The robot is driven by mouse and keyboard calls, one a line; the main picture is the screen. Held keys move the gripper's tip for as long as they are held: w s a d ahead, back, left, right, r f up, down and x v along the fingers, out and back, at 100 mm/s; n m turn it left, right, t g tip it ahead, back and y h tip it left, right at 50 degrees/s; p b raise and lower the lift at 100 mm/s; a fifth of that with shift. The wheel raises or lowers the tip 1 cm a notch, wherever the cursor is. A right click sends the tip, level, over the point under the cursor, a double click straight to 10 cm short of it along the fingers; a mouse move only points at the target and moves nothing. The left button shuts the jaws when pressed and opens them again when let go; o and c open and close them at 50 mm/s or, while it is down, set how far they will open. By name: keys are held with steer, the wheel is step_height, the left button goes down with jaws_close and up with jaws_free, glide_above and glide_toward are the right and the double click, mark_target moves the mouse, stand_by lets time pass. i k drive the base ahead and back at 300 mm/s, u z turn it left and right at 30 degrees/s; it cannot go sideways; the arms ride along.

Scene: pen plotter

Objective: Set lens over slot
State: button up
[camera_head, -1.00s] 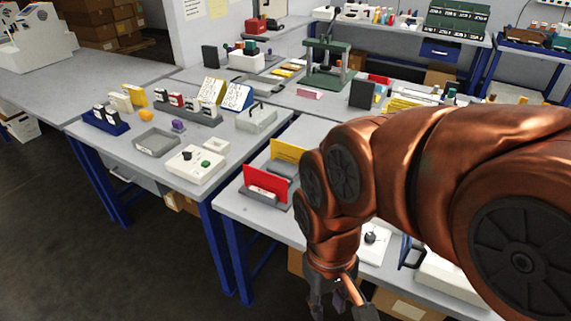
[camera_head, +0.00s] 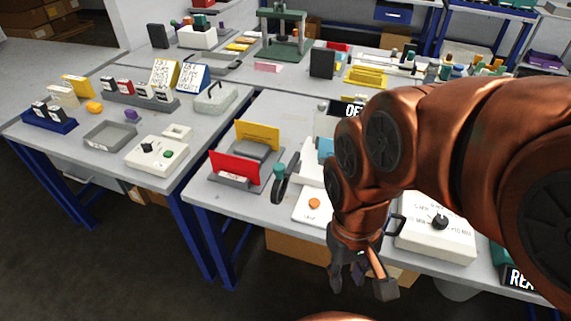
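My gripper (camera_head: 362,289) hangs below my copper-coloured arm, in front of the right-hand table's front edge. Its fingers look spread apart, and I see nothing held between them. No lens can be made out for certain. A dark, upright, loop-shaped piece (camera_head: 290,178) with a teal part stands on the right-hand table, beside the red and yellow panels; I cannot tell whether it is the lens. It is up and left of my gripper, well apart from it. No slot can be clearly identified; my arm hides part of this table.
A red panel (camera_head: 234,168) and a yellow panel (camera_head: 258,133) stand in a grey holder. A white box with an orange button (camera_head: 314,203) and a white box with a black knob (camera_head: 439,222) flank my arm. A grey tray (camera_head: 110,135) sits on the left table. A gap separates the tables' fronts.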

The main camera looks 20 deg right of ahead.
mark_target(287, 170)
steer(key=u, duration=0.55)
steer(key=k, duration=1.25)
steer(key=u, duration=1.1)
steer(key=i, duration=1.05)
steer(key=z, duration=0.8)
steer(key=i, duration=0.55)
steer(key=z, duration=0.7)
